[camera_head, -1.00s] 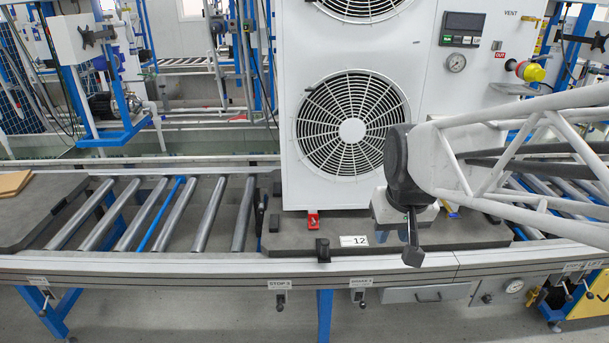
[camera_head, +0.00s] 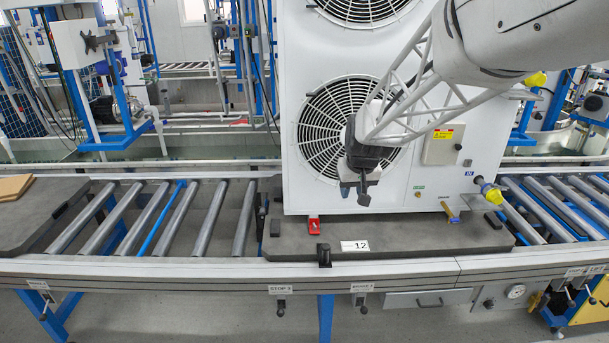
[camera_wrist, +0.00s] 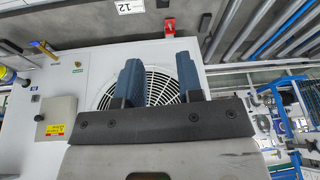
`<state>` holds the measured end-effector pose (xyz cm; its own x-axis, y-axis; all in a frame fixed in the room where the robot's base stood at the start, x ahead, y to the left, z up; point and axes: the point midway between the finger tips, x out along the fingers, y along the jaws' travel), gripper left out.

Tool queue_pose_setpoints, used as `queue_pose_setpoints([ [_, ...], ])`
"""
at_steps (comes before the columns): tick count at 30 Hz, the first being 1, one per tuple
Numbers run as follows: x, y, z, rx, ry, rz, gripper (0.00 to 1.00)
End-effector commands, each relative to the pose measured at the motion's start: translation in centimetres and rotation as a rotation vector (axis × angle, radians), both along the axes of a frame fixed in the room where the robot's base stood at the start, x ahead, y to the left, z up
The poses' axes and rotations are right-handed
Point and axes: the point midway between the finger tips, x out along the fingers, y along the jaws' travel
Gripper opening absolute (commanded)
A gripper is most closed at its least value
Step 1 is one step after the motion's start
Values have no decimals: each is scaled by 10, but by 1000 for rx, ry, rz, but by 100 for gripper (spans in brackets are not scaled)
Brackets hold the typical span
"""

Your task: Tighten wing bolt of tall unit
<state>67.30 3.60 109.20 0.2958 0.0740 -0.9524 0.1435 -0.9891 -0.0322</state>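The tall unit (camera_head: 295,100) is a white cabinet with two round fan grilles, upright on a dark pallet (camera_head: 285,243). A small red fitting (camera_head: 314,226) sits at its lower left foot; it also shows in the wrist view (camera_wrist: 169,27). A brass-coloured fitting (camera_head: 450,212) is at its lower right. I cannot tell for certain which fitting is the wing bolt. My gripper (camera_head: 361,188) hangs in front of the lower fan, right of and above the red fitting. In the wrist view its two blue-grey fingers (camera_wrist: 158,65) are apart with nothing between them.
A roller conveyor (camera_head: 175,215) runs left of the pallet. A black stop block (camera_head: 323,252) and a "12" label (camera_head: 354,245) are at the pallet's front edge. A grey box (camera_head: 442,147) and a yellow-and-grey connector (camera_head: 489,191) project at the right.

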Motion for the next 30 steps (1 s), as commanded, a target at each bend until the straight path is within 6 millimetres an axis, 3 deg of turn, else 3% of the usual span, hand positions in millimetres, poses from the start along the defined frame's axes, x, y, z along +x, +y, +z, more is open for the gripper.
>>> queue_pose_setpoints([
  [16,126,20,-81,4,-28,46,34],
  [30,218,39,-174,0,-53,82,34],
])
